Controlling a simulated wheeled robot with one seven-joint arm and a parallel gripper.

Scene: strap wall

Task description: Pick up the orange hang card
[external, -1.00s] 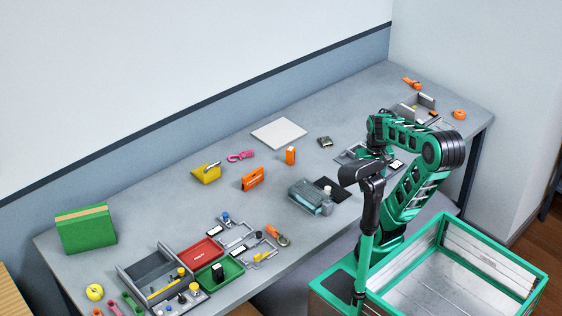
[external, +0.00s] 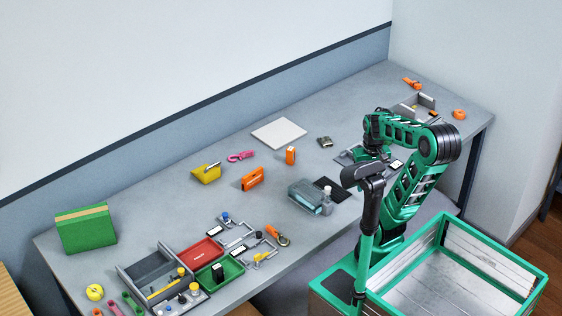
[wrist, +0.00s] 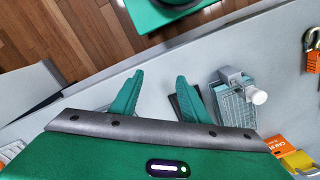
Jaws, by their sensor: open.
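The orange hang card (wrist: 279,143) shows in the wrist view at the lower right, with pale lettering on it. Part of it is hidden behind my gripper's body. In the external view, an orange piece with pale lettering (external: 253,179) in the middle of the table looks like the same card. My gripper (wrist: 158,92) is open and empty, its two green fingers apart over the grey table. In the external view my gripper (external: 373,154) is over the right part of the table, well to the right of the card.
A clear teal box with a white knob (external: 310,197) stands between my gripper and the card. A small orange block (external: 290,155), a yellow pouch (external: 206,172) and a pink shackle (external: 241,156) lie near the card. A white sheet (external: 279,133) lies behind. Trays (external: 202,251) fill the front left.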

